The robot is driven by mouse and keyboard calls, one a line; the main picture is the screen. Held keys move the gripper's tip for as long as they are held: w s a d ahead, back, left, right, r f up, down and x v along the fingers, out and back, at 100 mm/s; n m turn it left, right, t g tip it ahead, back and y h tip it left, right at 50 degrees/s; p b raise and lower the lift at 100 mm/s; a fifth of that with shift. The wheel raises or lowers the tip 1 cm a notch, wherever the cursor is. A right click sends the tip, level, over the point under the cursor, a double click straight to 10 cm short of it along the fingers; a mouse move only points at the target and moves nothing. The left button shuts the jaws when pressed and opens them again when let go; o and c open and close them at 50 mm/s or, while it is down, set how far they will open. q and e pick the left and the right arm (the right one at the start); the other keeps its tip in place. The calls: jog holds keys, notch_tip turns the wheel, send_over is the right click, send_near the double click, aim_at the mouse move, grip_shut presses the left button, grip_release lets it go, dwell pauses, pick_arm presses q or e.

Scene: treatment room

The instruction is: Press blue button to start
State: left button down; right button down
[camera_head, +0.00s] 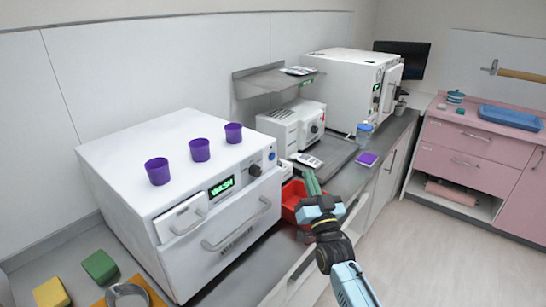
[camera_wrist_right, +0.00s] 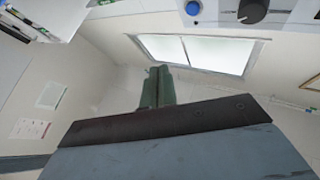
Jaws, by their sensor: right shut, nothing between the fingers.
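The blue button (camera_head: 271,156) is a small round disc on the front panel of the white washing machine (camera_head: 120,165), at the panel's right end beside a black knob (camera_head: 255,170). The machine's display (camera_head: 221,187) reads "WASH" in green. In the right wrist view the blue button (camera_wrist_right: 193,8) and the knob (camera_wrist_right: 252,11) show at the top edge. My right gripper (camera_head: 308,175) is shut and empty, its green fingers pointing up, to the right of the button and apart from it. It also shows in the right wrist view (camera_wrist_right: 159,72). My left gripper is not in view.
Three purple cups (camera_head: 199,150) stand on the machine's top. A red bin (camera_head: 290,198) is behind my right gripper. Yellow (camera_head: 51,293) and green (camera_head: 100,266) blocks lie at the lower left. The floor (camera_head: 450,260) at right is clear.

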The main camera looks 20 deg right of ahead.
aim_at(272, 157)
jog(key=shift+d+r+t+h, duration=0.1)
jog(key=shift+r+t+h, duration=0.2)
jog(key=shift+r, duration=0.15)
jog(key=shift+w, duration=0.1)
jog(key=w+a+b, duration=0.4)
jog(key=w+b, duration=0.1)
jog(key=w, duration=0.2)
jog(key=shift+w+a+b, duration=0.2)
jog(key=shift+b, duration=0.1)
jog(key=shift+w, duration=0.1)
dwell(1.8)
jog(key=shift+w+a+b, duration=0.2)
jog(key=shift+w+b, duration=0.1)
